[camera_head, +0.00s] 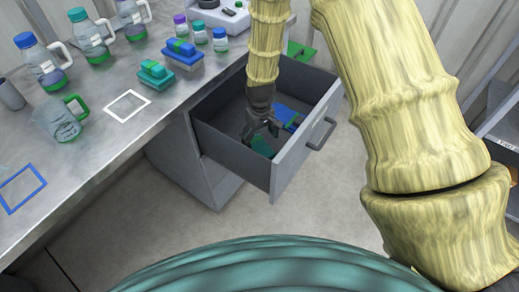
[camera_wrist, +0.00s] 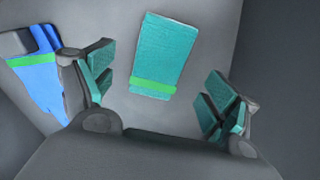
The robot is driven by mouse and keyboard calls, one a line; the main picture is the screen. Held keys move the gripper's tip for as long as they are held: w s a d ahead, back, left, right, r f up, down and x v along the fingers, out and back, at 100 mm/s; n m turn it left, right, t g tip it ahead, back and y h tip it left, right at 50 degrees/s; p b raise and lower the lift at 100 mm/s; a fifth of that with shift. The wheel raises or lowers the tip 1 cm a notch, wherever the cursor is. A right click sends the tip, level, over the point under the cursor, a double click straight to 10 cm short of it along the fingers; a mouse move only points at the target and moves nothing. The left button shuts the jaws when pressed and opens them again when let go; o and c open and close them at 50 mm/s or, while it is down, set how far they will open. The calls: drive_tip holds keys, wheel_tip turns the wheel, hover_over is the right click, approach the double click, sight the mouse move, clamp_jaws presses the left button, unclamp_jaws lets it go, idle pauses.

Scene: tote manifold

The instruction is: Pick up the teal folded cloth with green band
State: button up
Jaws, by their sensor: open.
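A teal folded cloth with a green band (camera_wrist: 155,52) lies flat on the drawer floor, ahead of and between my fingers in the wrist view. In the head view a teal patch of it (camera_head: 263,148) shows just below my gripper (camera_head: 260,131), partly hidden by it. My gripper (camera_wrist: 160,92) is open and empty, its teal-padded fingers wide apart. It is inside the open drawer (camera_head: 285,160), above the cloth. No contact with the cloth shows. Another teal folded cloth with a green band (camera_head: 155,73) lies on the worktop.
A blue cloth (camera_wrist: 38,75) lies in the drawer beside my left finger; it also shows in the head view (camera_head: 285,113). Drawer walls surround my gripper. The worktop (camera_head: 110,140) holds several bottles, a green-handled jug (camera_head: 62,122) and a blue folded cloth (camera_head: 182,52).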

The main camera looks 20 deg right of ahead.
sight(260, 148)
drive_tip(key=shift+s+f, duration=0.1)
drive_tip(key=shift+f, duration=2.7)
drive_tip(key=c, duration=1.2)
drive_tip(key=shift+r, duration=0.1)
wheel_tip(260, 148, up, 10)
